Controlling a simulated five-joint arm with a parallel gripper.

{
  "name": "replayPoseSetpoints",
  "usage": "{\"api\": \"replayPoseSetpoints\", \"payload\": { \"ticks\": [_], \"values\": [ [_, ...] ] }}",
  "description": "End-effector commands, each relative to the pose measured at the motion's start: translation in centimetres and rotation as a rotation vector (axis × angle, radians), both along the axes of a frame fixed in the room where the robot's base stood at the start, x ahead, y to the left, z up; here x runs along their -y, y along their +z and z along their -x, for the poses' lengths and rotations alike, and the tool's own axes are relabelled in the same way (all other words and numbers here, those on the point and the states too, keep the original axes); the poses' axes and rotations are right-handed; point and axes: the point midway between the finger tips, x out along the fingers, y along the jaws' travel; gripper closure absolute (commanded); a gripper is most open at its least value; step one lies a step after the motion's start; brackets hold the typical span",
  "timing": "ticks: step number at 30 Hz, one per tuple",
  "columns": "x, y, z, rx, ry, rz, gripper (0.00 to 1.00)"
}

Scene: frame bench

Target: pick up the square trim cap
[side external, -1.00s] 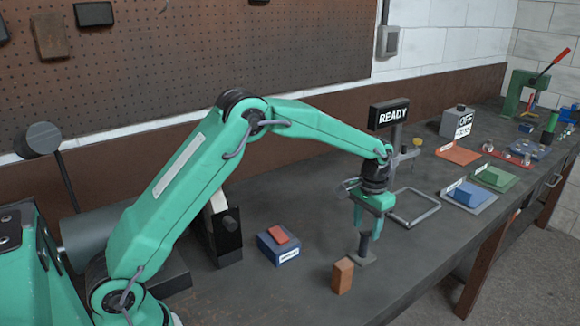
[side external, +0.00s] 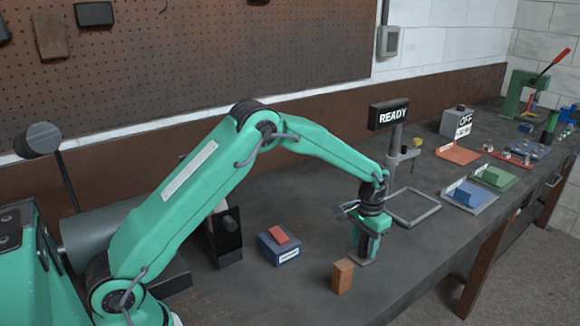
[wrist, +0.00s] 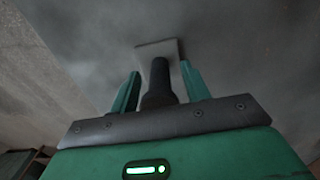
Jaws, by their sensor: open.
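The square trim cap (side external: 361,262) is a grey flat square plate with a dark upright post. It lies plate down on the bench, behind and right of an orange block. In the wrist view the cap's plate (wrist: 154,48) shows beyond the fingertips, and its dark post (wrist: 158,82) stands between the two green fingers. My gripper (side external: 362,254) is low over the cap, pointing down, with its fingers around the post. The fingers are open, with a gap on each side of the post in the wrist view. In the side view the gripper hides most of the post.
An orange block (side external: 343,276) stands close by, left and in front of the cap. A blue box (side external: 275,250) with a red block (side external: 277,234) on it is further left. A grey square frame (side external: 412,222) and the READY sign (side external: 388,114) are behind right. The bench's front edge is near.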

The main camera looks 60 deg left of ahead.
Motion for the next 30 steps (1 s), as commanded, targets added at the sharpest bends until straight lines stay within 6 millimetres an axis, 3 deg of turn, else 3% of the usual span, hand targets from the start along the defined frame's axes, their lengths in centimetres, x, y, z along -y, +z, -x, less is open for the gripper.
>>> {"api": "replayPoseSetpoints", "payload": {
  "ticks": [13,19,30],
  "values": [
    [-0.01,0.02,0.01,0.000,0.000,0.000,0.53],
    [-0.01,0.03,0.00,0.000,0.000,0.000,0.93],
    [0.00,0.29,-0.03,0.001,0.000,0.000,0.95]
  ]
}}
